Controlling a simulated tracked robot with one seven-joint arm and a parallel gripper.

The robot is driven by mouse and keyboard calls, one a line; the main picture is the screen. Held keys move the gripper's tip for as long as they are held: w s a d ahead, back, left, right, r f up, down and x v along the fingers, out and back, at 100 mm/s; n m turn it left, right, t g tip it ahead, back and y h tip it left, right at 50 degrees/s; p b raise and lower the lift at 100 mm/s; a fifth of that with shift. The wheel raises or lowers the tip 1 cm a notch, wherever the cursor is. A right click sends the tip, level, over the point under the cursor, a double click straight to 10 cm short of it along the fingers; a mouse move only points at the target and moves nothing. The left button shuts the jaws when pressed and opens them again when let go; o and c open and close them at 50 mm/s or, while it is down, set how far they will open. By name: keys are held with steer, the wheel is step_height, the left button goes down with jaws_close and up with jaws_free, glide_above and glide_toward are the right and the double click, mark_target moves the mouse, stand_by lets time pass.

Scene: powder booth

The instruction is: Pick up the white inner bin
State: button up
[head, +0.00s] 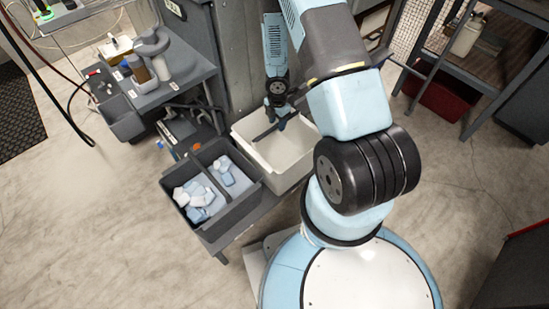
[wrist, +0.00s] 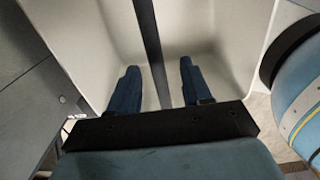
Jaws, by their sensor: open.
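The white inner bin (head: 262,150) is an open, pale rectangular tub behind the grey divided bin in the head view. Its inside walls fill most of the wrist view (wrist: 228,35). A dark straight bar (wrist: 150,40) spans the bin's opening and also shows in the head view (head: 264,133). My gripper (head: 280,122) is at the bar, over the bin. In the wrist view its two blue fingers (wrist: 158,66) are apart, one on each side of the bar. I cannot tell whether either finger touches it. The bin's far corner is partly hidden by my arm.
A grey divided bin (head: 206,166) with white and blue pieces stands beside the white bin, at its front left. A metal cabinet wall (head: 235,55) rises behind.

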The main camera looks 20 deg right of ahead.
steer(key=shift+f, duration=2.55)
jaws_close()
